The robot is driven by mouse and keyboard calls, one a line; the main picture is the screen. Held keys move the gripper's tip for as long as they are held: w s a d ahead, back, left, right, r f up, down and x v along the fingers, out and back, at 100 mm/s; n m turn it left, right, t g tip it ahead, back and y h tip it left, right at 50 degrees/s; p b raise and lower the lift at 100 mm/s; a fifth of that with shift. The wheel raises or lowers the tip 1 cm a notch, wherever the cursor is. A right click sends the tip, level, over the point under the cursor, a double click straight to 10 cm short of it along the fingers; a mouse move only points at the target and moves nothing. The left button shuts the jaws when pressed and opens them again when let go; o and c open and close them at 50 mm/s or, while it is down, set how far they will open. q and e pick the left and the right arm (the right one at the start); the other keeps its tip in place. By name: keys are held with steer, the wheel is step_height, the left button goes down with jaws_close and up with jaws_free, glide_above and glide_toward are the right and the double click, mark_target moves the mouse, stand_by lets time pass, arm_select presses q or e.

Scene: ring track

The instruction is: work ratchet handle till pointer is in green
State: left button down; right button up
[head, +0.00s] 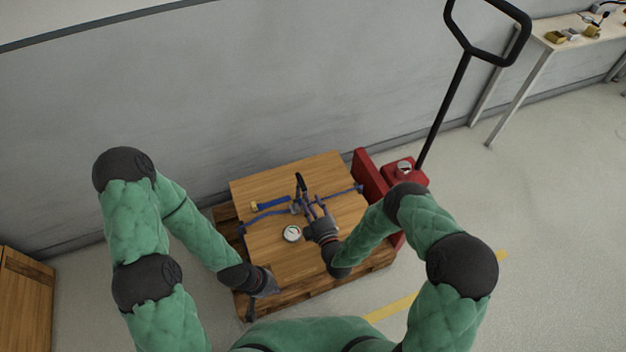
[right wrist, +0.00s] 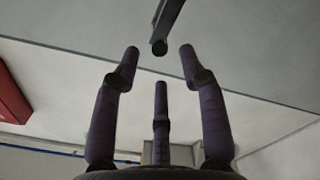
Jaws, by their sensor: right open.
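The ratchet handle (head: 300,183) is a dark lever standing up from the blue strap on top of a wooden crate (head: 262,238). My right gripper (head: 314,204) is open just in front of the ratchet. In the right wrist view, the handle's rounded end (right wrist: 159,47) shows between the spread fingertips, with no clear contact. A round white gauge (head: 291,233) lies on the crate left of my right gripper; its pointer and green zone are too small to read. My left gripper (head: 266,284) is low by the crate's front left corner, away from the ratchet; its fingers are unclear.
The blue strap (head: 268,213) runs across the crate, which rests on a wooden pallet (head: 374,262). A red pallet jack (head: 405,174) with a tall black handle stands to the right. A grey wall is behind. A table (head: 567,40) is at the far right.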

mark_target(299, 176)
steer(key=b+x, duration=0.3)
steer(key=x, duration=0.7)
steer(key=shift+w, duration=0.35)
jaws_close()
